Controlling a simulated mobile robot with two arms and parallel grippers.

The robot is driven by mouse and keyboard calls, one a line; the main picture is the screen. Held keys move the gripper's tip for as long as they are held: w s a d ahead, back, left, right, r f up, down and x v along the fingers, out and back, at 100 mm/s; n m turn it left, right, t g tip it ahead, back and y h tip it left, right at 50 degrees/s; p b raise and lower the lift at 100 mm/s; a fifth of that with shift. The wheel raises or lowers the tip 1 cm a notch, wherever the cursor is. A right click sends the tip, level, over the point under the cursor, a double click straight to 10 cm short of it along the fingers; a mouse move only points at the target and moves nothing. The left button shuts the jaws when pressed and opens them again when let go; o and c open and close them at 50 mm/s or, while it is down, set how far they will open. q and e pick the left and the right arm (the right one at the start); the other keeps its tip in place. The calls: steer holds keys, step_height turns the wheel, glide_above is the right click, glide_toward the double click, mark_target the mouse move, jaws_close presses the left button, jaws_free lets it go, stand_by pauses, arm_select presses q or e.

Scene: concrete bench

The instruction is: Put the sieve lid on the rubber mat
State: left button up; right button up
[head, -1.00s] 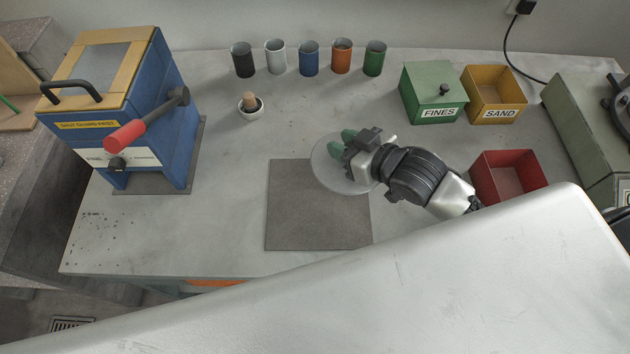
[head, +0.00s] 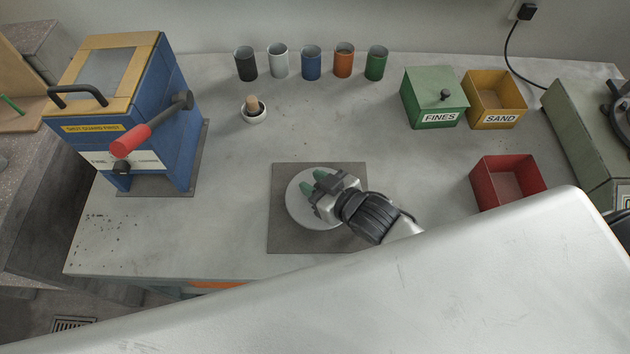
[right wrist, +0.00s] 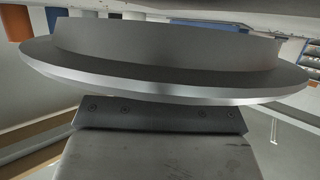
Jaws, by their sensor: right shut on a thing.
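The sieve lid (head: 300,214) is a round, pale grey metal disc over the middle of the dark square rubber mat (head: 345,240). My right gripper (head: 314,183), with green fingertips, is shut on the lid from above. In the right wrist view the lid (right wrist: 165,75) fills the upper middle, with a wide flange and a raised round body. Its grip point is hidden there. I cannot tell whether the lid touches the mat or hangs just above it. My left gripper is not in view.
A blue machine (head: 165,120) with a red-handled lever stands at left. Several cups (head: 311,61) line the back, with a small white bowl (head: 254,116) before them. Green (head: 434,98), yellow (head: 495,98) and red (head: 506,182) boxes stand at right. Bench left of the mat is clear.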

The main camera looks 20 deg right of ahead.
steer(key=shift+f, duration=0.3)
steer(key=shift+s+f, duration=0.3)
steer(key=shift+f, duration=0.05)
steer(key=o, duration=1)
steer(key=shift+s+f+b, duration=0.1)
steer(key=shift+f+b, duration=0.1)
steer(key=shift+b, duration=0.1)
steer(key=shift+r, duration=0.1)
steer(key=shift+a+r, duration=0.1)
steer(key=shift+r, duration=0.35)
steer(key=shift+w+d+r+v, duration=0.1)
steer(key=shift+v, duration=1.85)
steer(key=shift+w+d+r+v, duration=0.1)
steer(key=shift+r+v, duration=0.05)
steer(key=shift+v, duration=1.8)
steer(key=shift+w+r+v, duration=0.1)
steer(key=shift+v, duration=1.85)
